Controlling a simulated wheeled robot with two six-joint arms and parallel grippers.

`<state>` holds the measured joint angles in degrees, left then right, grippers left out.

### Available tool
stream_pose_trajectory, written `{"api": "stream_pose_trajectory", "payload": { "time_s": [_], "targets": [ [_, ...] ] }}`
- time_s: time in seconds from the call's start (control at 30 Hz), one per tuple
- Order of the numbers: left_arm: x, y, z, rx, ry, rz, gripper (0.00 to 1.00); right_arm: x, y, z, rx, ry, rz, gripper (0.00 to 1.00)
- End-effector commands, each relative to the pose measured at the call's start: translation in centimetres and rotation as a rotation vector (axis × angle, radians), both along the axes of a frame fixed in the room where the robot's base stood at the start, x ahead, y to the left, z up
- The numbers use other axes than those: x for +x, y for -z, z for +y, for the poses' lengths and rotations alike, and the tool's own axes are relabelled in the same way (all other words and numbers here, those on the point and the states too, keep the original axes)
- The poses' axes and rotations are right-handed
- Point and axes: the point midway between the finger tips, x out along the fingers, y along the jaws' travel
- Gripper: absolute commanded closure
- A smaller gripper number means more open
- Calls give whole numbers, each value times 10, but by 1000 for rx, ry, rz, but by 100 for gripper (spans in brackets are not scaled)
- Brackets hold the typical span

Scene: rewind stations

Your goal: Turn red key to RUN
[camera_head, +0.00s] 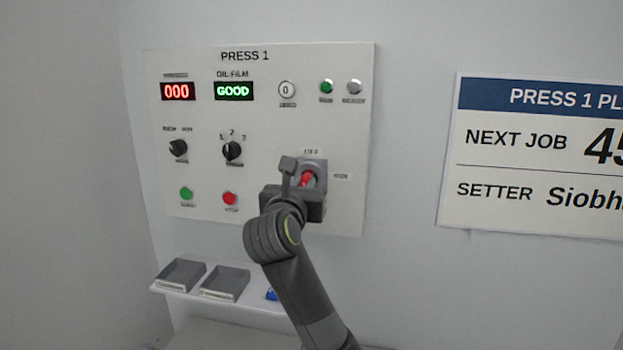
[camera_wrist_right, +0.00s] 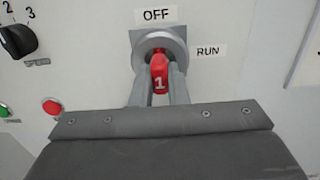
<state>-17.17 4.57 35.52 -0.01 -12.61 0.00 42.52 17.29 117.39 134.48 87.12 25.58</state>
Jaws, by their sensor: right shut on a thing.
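The red key (camera_wrist_right: 159,72), marked 1, sits in a round grey lock on the panel in the right wrist view. The label OFF (camera_wrist_right: 156,15) is above the lock and the label RUN (camera_wrist_right: 208,51) is to its right. The key's head points down and outward; its exact angle is hard to tell. My right gripper (camera_wrist_right: 158,88) is shut on the key, one finger on each side. In the head view the key (camera_head: 306,179) shows between the fingers of my right gripper (camera_head: 303,182), which hides part of the lock. My left gripper is not in view.
The PRESS 1 panel (camera_head: 275,110) has displays reading 000 (camera_head: 177,91) and GOOD (camera_head: 234,91). Two black selector knobs, a green button (camera_head: 186,193) and a red button (camera_head: 230,198) lie left of the gripper. Two grey trays stand on a shelf below. A job sign (camera_head: 540,155) hangs at right.

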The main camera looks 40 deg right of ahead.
Motion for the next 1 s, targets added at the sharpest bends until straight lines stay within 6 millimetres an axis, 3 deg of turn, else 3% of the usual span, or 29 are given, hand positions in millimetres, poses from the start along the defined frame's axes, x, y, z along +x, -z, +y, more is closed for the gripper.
{"api": "stream_pose_trajectory", "payload": {
  "time_s": [0.5, 1.0],
  "targets": [
    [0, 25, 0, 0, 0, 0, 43, 1, 1, 1, 328, 0, -386, 100],
    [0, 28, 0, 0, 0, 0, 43, 1, 0, 1, 390, 0, -457, 100]
  ]
}}
